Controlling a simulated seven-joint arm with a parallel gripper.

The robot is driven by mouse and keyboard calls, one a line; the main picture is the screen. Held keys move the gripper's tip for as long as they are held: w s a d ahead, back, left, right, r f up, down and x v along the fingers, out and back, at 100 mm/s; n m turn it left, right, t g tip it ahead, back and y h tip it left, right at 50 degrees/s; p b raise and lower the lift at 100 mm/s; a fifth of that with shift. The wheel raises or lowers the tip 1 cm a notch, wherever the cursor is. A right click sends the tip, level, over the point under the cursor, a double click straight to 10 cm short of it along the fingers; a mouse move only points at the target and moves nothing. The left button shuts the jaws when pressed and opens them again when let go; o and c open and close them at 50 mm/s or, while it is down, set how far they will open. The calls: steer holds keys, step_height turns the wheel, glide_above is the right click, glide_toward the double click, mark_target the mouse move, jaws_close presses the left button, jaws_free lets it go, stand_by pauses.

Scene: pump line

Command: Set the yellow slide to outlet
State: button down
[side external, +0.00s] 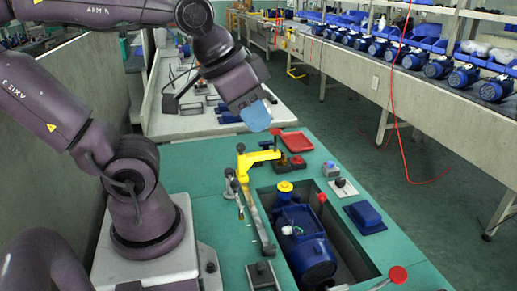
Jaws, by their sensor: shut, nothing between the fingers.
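A yellow L-shaped piece (258,158), which looks like the slide, sits on the green bench top at the far end of a dark metal rail (254,215). No outlet marking is readable at this size. My gripper (257,116) shows a light blue end and hangs above and slightly left of the yellow piece's right end, apart from it. It is shut and holds nothing. The blue pump (305,245) lies in the bench recess to the right of the rail, with a yellow round cap (285,187) near its far end.
A red tray (296,142) lies at the bench's far edge. A blue box (365,217), a small block with a blue top (331,169) and a red-knobbed lever (397,274) are on the right. A red-topped post stands close to the yellow piece.

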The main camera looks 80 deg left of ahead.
stand_by(0.4)
steer(key=c, duration=1.5)
jaws_free()
steer(key=shift+c, duration=0.2)
steer(key=o, duration=0.7)
steer(key=shift+w+a+f+n+g, duration=0.15)
steer(key=shift+a+f+n+g, duration=0.1)
steer(key=shift+a+f+n, duration=0.25)
steer(key=shift+w+a+f+n+g, duration=0.2)
steer(key=shift+a+f+g, duration=0.1)
steer(key=shift+a, duration=0.4)
steer(key=w+a+f+n+g, duration=0.1)
steer(key=a, duration=0.3)
steer(key=w+a+f+n+g, duration=0.1)
steer(key=a+n, duration=0.1)
steer(key=a, duration=0.2)
steer(key=w+a+f+n+g, duration=0.1)
steer(key=w+a+n, duration=0.1)
steer(key=a, duration=0.3)
steer(key=shift+f+y, duration=0.3)
steer(key=n+g, duration=0.2)
steer(key=n, duration=0.1)
glide_above(241, 143)
step_height(241, 143, down, 6)
steer(key=f, duration=0.1)
steer(key=shift+t, duration=0.25)
step_height(241, 143, down, 12)
steer(key=shift+d+r, duration=0.1)
steer(key=shift+r, duration=0.05)
